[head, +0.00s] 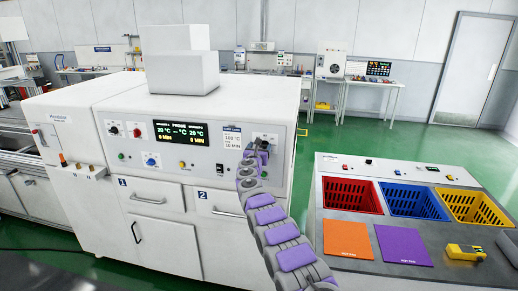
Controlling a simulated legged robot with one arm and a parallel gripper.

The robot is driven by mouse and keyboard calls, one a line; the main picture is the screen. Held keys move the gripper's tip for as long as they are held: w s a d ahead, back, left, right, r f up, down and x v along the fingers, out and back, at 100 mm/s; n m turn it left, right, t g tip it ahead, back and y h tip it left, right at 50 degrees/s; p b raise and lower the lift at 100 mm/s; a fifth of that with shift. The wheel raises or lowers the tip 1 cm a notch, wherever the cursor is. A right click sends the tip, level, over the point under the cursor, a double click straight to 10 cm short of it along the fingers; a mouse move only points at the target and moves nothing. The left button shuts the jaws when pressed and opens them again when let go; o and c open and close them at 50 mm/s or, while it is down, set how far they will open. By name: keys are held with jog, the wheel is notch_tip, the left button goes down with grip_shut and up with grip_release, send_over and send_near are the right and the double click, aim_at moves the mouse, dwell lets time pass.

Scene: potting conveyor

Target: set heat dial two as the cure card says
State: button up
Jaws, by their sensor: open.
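The white oven (200,180) stands in the middle of the head view. Its display (180,133) shows 20 °C and 0 MIN on both sides. The cure card (231,137) is on the panel right of the display and seems to read 100 °C and 10 MIN, in small print. My gripper (262,146) is at the panel's right end, just right of the card, in front of the dials there. It largely hides them, so I cannot tell which dial it faces or whether it touches one. The left dials (125,132) are in plain view.
Drawers marked 1 (150,199) and 2 (218,204) are shut below the panel. At right, a grey bench holds red (350,193), blue (410,200) and yellow (474,205) baskets. Green floor is open behind the oven and bench.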

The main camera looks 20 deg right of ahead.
jog(key=shift+w+d+f, duration=0.1)
jog(key=shift+d+f, duration=0.05)
jog(key=shift+d, duration=0.45)
jog(key=shift+w+d+f, duration=0.1)
jog(key=shift+d+f, duration=0.05)
jog(key=shift+d, duration=0.4)
jog(key=shift+a+r, duration=0.1)
jog(key=shift+a, duration=0.4)
jog(key=shift+c, duration=1.4)
jog(key=shift+s, duration=0.1)
jog(key=shift+c, duration=0.9)
jog(key=shift+s+d, duration=0.1)
jog(key=shift+d, duration=0.3)
jog(key=c, duration=0.4)
jog(key=shift+c, duration=0.9)
jog(key=shift+a, duration=0.15)
